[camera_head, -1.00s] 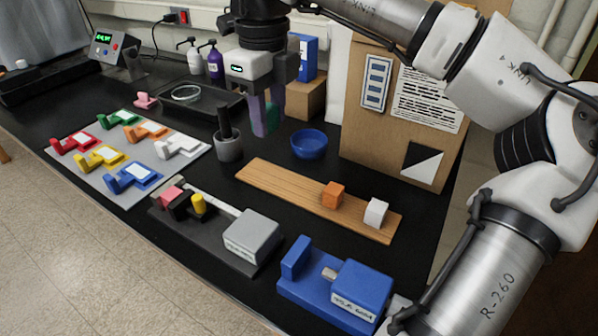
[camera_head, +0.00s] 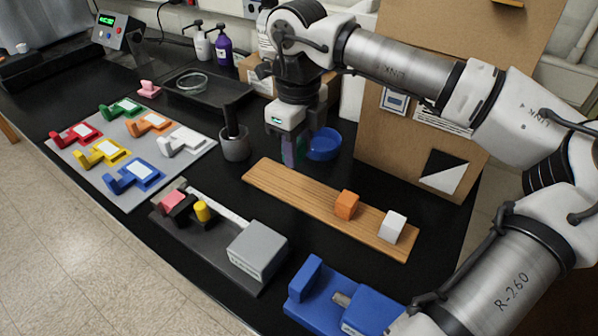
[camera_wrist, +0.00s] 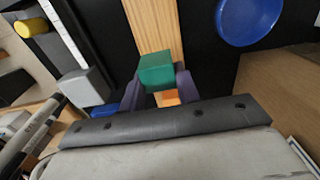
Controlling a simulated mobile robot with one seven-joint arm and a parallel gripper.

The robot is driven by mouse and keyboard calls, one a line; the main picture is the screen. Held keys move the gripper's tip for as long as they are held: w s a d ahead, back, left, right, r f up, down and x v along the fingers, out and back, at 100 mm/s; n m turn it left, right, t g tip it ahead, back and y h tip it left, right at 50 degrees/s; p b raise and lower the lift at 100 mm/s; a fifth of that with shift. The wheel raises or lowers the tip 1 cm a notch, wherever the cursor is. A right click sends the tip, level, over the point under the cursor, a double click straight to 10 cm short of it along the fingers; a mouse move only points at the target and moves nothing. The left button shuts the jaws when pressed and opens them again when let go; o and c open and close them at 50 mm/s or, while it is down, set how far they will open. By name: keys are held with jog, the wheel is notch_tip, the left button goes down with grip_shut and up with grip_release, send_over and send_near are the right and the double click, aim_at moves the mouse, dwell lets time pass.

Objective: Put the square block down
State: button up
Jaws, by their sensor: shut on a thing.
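My gripper (camera_head: 293,152) is shut on a green square block (camera_wrist: 157,70), held between its purple fingers. In the wrist view the block shows in front of the wooden board (camera_wrist: 155,22). In the head view the fingers mostly hide the block, and they hang beyond the back edge of the board (camera_head: 285,193), in front of the blue bowl. The exact gap between block and board cannot be told.
An orange block (camera_head: 346,205) and a white block (camera_head: 392,227) stand on the board's right part; its left part is bare. The blue bowl (camera_head: 326,143) is close to the gripper. A mortar (camera_head: 236,146) stands left, and a cardboard panel (camera_head: 400,160) rises to the right.

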aim_at(298, 189)
notch_tip(298, 189, down, 7)
jog(key=shift+f+p, duration=0.1)
jog(key=shift+p, duration=0.4)
jog(key=shift+f, duration=0.15)
jog(key=shift+f, duration=0.1)
jog(key=shift+f+b, duration=0.15)
jog(key=shift+b, duration=0.2)
jog(key=o, duration=1)
jog(key=shift+r, duration=0.25)
notch_tip(298, 189, up, 12)
jog(key=shift+r+b, duration=0.1)
jog(key=shift+b, duration=0.45)
